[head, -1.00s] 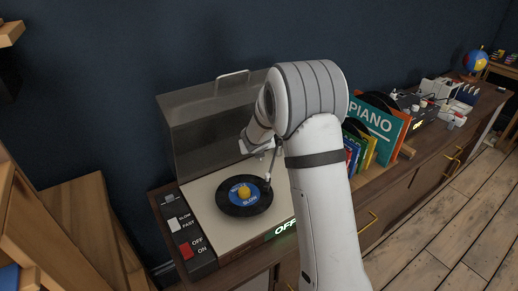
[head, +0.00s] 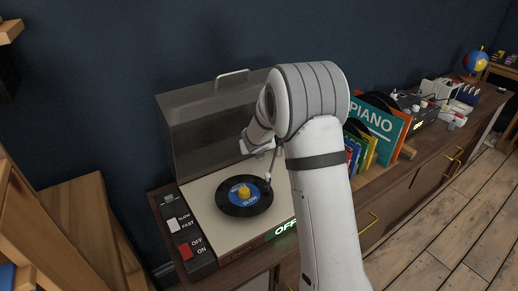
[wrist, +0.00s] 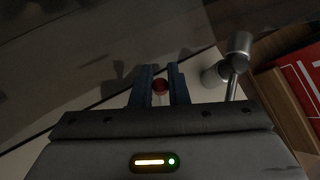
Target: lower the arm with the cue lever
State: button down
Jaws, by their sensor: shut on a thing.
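The record player's turntable deck (head: 205,203) carries a black record (head: 232,208) with a blue label and yellow centre. The tonearm (head: 268,181) has its head over the record's right edge; whether it touches cannot be told. In the wrist view, my gripper (wrist: 159,84) has its two blue fingers on either side of a small red knob (wrist: 160,86), apparently the cue lever's tip, and is shut on it. The lever's stem is hidden. A silver cylinder with a rod (wrist: 237,45), seemingly part of the tonearm, stands right of the fingers. In the head view, my arm hides the fingertips.
The raised smoky lid (head: 205,125) stands behind the deck. Speed and power switches (head: 185,250) are at the left; a green display (head: 285,227) reads OFF. Record sleeves (head: 375,125) stand close to my arm's right. Wooden furniture (head: 75,230) is at the left.

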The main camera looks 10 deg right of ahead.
jog(key=shift+s+d+f+t+b, duration=0.15)
jog(key=shift+t+b, duration=0.25)
jog(key=shift+b, duration=2.25)
jog(key=shift+s+r+b, duration=0.1)
jog(key=shift+r+b, duration=0.2)
jog(key=shift+b, duration=0.8)
jog(key=c, duration=1.5)
grip_release()
jog(key=p+v, duration=0.2)
jog(key=v, duration=0.5)
jog(key=shift+s+d+r, duration=0.1)
jog(key=shift+s, duration=0.35)
jog(key=shift+o, duration=0.2)
